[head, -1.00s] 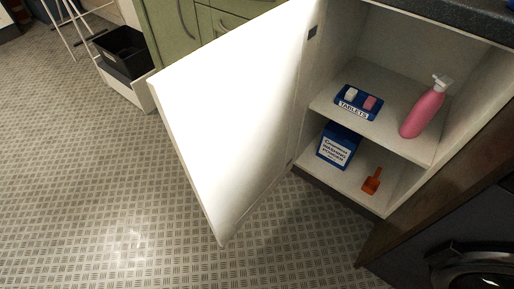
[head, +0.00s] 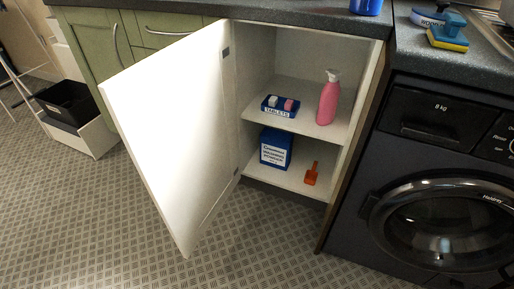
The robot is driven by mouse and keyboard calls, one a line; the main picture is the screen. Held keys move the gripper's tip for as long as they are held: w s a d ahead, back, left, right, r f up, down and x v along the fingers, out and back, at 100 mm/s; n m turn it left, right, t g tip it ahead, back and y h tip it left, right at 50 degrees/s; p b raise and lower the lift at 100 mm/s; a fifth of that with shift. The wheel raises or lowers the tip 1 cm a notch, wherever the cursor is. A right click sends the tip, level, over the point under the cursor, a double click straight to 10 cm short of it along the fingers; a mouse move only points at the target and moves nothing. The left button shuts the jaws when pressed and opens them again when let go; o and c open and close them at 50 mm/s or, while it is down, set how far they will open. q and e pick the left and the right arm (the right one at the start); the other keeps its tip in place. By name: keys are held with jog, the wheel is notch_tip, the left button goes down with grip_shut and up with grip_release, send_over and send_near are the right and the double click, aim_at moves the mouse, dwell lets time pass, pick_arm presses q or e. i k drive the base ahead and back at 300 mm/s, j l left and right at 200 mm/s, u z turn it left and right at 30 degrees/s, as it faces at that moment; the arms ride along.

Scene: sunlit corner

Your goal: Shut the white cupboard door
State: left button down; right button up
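The white cupboard door (head: 176,129) stands wide open in the head view, hinged on the cupboard's left side and swung out towards me. The cupboard (head: 256,186) is open to view, with two levels inside. On the upper shelf are a blue tablets tray (head: 279,112) and a pink spray bottle (head: 327,103). On the lower level are a blue box (head: 275,147) with a white label and a small orange scoop (head: 311,173). Neither of my grippers shows in the head view.
A dark washing machine (head: 440,180) stands right of the cupboard. Green cabinets (head: 93,42) are behind the door on the left, with a white drawer unit and black bin (head: 68,104) near them. The dark worktop (head: 300,22) runs above. The patterned floor (head: 90,220) in front is clear.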

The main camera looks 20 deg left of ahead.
aim_at(172, 111)
jog(key=j+z, duration=0.3)
jog(key=j, duration=0.6)
jog(key=j+z, duration=0.3)
jog(key=j, duration=1.65)
